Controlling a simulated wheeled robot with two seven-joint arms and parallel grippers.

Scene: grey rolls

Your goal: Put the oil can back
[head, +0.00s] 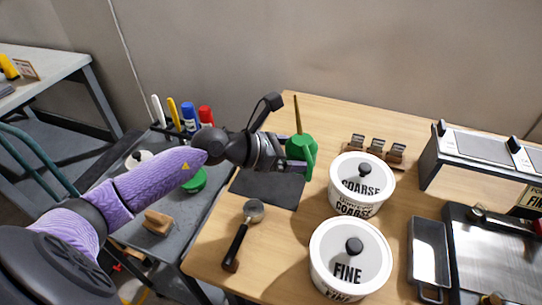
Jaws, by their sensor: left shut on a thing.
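The green oil can (301,146) with a thin brownish spout pointing up is in the head view, above the left part of the wooden table. It looks upright. My left gripper (284,153) reaches it from the left and is shut on it. A dark mat (268,190) lies on the table just below and to the left of the can. I cannot tell whether the can touches the table. My right gripper is not in view.
White pots marked COARSE (361,185) and FINE (350,258) stand right of the can. A black-handled tool (242,236) lies in front. A small rack (374,150) is behind. A grey cart (180,215) with markers stands left of the table.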

